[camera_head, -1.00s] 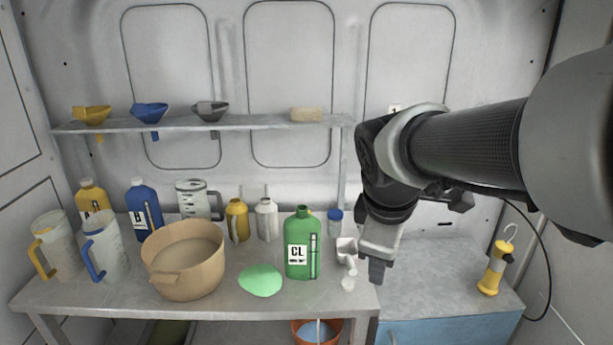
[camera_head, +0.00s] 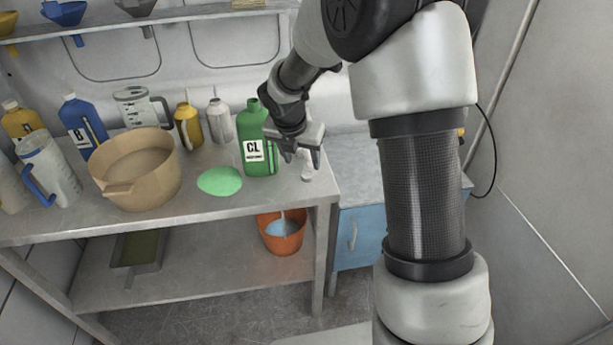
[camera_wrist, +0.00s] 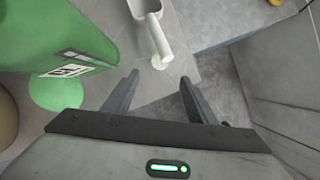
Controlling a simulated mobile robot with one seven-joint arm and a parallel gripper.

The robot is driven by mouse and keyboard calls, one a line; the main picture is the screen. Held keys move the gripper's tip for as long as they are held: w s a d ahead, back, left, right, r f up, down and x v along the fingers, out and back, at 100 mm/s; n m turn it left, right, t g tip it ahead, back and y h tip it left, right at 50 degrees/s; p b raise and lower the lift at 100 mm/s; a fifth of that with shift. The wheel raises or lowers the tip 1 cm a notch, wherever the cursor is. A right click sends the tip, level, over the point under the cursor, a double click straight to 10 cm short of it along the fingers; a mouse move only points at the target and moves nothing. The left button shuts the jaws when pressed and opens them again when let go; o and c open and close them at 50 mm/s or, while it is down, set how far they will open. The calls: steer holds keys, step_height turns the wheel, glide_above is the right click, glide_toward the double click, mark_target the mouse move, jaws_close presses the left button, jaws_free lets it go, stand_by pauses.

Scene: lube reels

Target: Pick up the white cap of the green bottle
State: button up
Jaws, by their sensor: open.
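In the wrist view the bottle (camera_wrist: 50,30) fills the upper left. The small white cap (camera_head: 307,177) lies on the bench to the right of the bottle. In the wrist view the cap (camera_wrist: 159,62) lies at the end of the white scoop's handle (camera_wrist: 159,36); I cannot tell if they touch. My gripper (camera_head: 302,160) is open and empty, pointing down beside the bottle. In the wrist view the cap appears just beyond the open fingertips (camera_wrist: 158,80), roughly between them.
A light green flat patch (camera_head: 219,181) and a tan basin (camera_head: 135,180) are left of the bottle. Yellow (camera_head: 188,125) and white (camera_head: 219,122) bottles stand behind. The bench's right edge is close to the cap. An orange bucket (camera_head: 283,238) sits on the lower shelf.

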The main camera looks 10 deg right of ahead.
mark_target(307, 175)
steer(key=x, duration=0.8)
steer(key=shift+w+f+b, duration=0.3)
steer(key=shift+w, duration=0.05)
steer(key=shift+d, duration=0.1)
steer(key=shift+c, duration=0.4)
steer(key=c, duration=1)
